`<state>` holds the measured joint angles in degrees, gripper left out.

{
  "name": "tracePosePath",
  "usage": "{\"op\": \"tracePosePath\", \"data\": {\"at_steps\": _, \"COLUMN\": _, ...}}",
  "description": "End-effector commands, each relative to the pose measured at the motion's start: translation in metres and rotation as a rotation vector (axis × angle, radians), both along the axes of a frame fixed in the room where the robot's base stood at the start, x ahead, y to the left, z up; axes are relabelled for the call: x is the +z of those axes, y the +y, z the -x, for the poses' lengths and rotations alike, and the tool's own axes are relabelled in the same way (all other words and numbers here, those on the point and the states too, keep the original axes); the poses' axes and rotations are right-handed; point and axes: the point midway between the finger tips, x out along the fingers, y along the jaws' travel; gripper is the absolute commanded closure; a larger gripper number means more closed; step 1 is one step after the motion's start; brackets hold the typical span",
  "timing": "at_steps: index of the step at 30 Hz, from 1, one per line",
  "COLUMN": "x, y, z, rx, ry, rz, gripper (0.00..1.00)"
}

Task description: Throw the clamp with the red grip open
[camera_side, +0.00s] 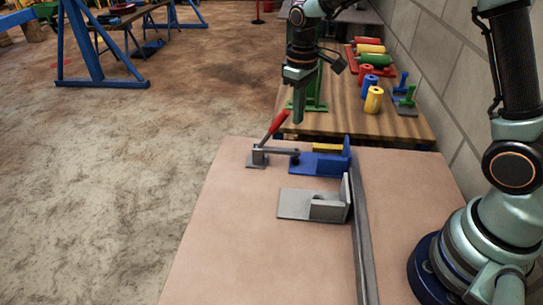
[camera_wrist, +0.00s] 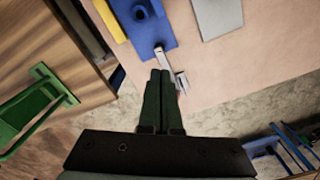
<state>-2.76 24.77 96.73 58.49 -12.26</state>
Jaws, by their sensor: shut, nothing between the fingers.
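The clamp has a red grip (camera_side: 277,122) on a lever that leans up and to the right from its grey base (camera_side: 256,161). Its grey bar (camera_side: 281,151) reaches level to the right, its tip at the left edge of the blue bracket (camera_side: 322,164). My gripper (camera_side: 298,121) is shut and empty, pointing down, above the clamp and a little right of the red grip. Its fingers (camera_wrist: 159,74) lie together.
A grey bracket (camera_side: 295,205) sits in front of the blue one. A grey rail (camera_side: 361,250) runs along their right side, and a yellow block (camera_side: 327,147) lies behind. Behind the tan table (camera_side: 240,235), a wooden bench (camera_side: 345,119) holds coloured cylinders. A wall stands right.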

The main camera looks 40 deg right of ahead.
Motion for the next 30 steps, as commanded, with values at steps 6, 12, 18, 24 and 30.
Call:
{"op": "tracePosePath", "data": {"at_steps": 6, "x": 0.0, "y": 0.0, "z": 0.0, "rx": 0.0, "ry": 0.0, "rz": 0.0, "gripper": 1.0}}
{"op": "tracePosePath", "data": {"at_steps": 12, "x": 0.0, "y": 0.0, "z": 0.0, "rx": 0.0, "ry": 0.0, "rz": 0.0, "gripper": 1.0}}
{"op": "tracePosePath", "data": {"at_steps": 18, "x": 0.0, "y": 0.005, "z": -0.005, "rx": 0.001, "ry": -0.001, "rz": 0.0, "gripper": 1.0}}
{"op": "tracePosePath", "data": {"at_steps": 24, "x": 0.0, "y": 0.013, "z": -0.014, "rx": 0.002, "ry": -0.003, "rz": 0.0, "gripper": 1.0}}
{"op": "tracePosePath", "data": {"at_steps": 30, "x": -0.002, "y": 0.021, "z": -0.021, "rx": 0.002, "ry": -0.002, "rz": -0.001, "gripper": 1.0}}
